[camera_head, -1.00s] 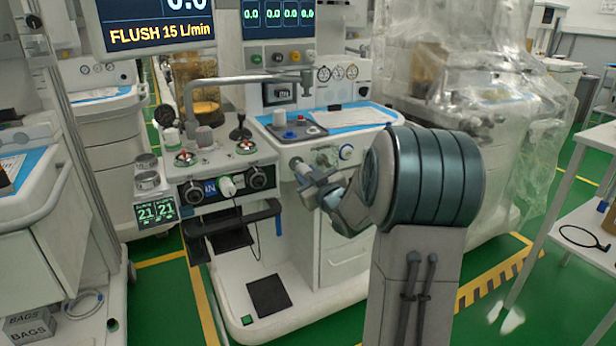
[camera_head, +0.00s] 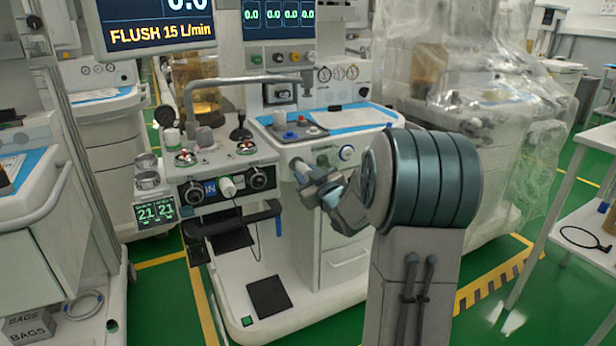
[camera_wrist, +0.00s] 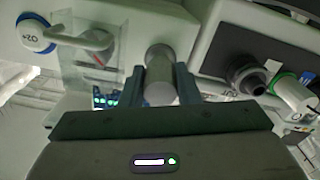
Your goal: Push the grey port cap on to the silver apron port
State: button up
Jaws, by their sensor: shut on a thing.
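My gripper (camera_wrist: 161,90) is shut on the grey port cap (camera_wrist: 160,94), a short pale cylinder between its two dark fingers in the wrist view. Just beyond the cap, in line with it, is a rounded metallic end (camera_wrist: 160,54) against the white apron, which looks like the silver port. I cannot tell whether cap and port touch or how far the cap is on. In the head view my gripper (camera_head: 308,178) is at the front of the white machine, right of the black-knobbed panel; the port there is largely hidden by the gripper.
A black handle bar (camera_head: 232,217) runs below the panel in the head view.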

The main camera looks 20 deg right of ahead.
jog(key=shift+w, duration=1.1)
jog(key=o, duration=1)
jog(key=s+p, duration=0.1)
jog(key=s, duration=0.6)
jog(key=s+p, duration=0.1)
jog(key=s, duration=0.5)
jog(key=shift+s+d, duration=0.2)
jog(key=shift+s, duration=0.2)
